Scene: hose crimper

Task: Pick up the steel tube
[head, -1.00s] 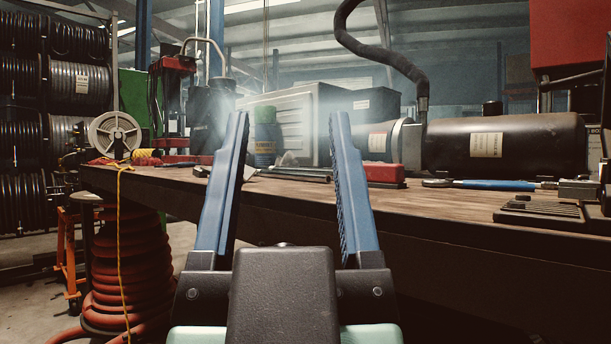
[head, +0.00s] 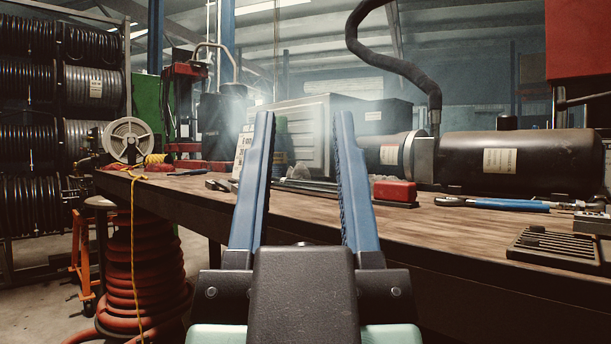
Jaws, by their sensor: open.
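My gripper (head: 303,116) is open and empty, its two blue fingers pointing away from me toward the workbench. Between the fingers, farther back on the wooden bench (head: 440,235), lie long grey metal pieces (head: 308,186). One of them may be the steel tube, but they are small and partly hidden by the fingers, so I cannot tell for certain. The gripper appears short of these pieces and touches nothing that I can see.
A red block (head: 395,191), a blue-handled wrench (head: 495,204) and a grooved dark block (head: 553,247) lie on the right of the bench. A black cylinder machine (head: 560,160) stands behind. A white reel (head: 128,140) is at the left. The bench's near right surface is mostly clear.

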